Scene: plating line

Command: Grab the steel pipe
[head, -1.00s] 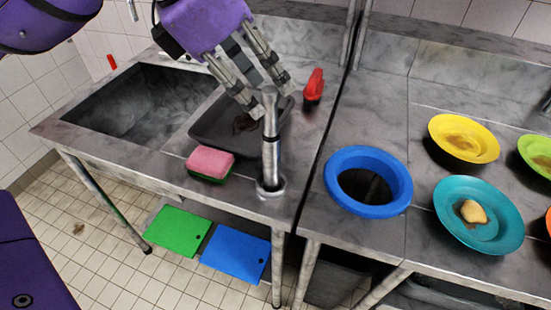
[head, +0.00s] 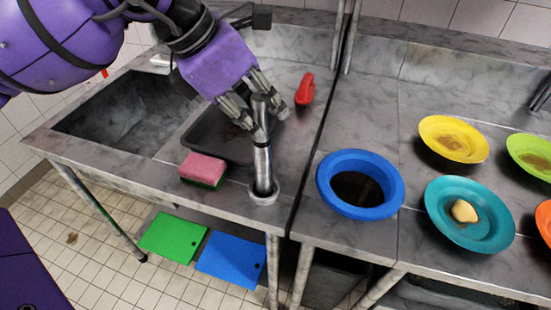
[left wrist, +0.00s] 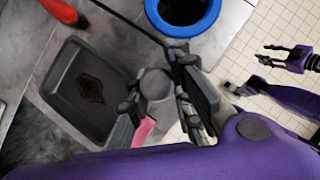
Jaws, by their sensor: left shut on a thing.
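The steel pipe (head: 263,165) stands upright in a round collar near the front edge of the steel counter. My left gripper (head: 257,116) is shut on its upper part, with a finger on either side and the top end showing between them. The left wrist view looks down on the pipe's round top (left wrist: 155,84) between the two fingers. The pipe still stands in its collar.
A dark tray (head: 205,135) lies behind the pipe, and a pink and green sponge (head: 203,169) lies left of it. A red item (head: 305,89) lies behind. A blue ring (head: 332,200) rims an opening at right. Yellow (head: 440,128) and teal (head: 445,224) plates stand farther right.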

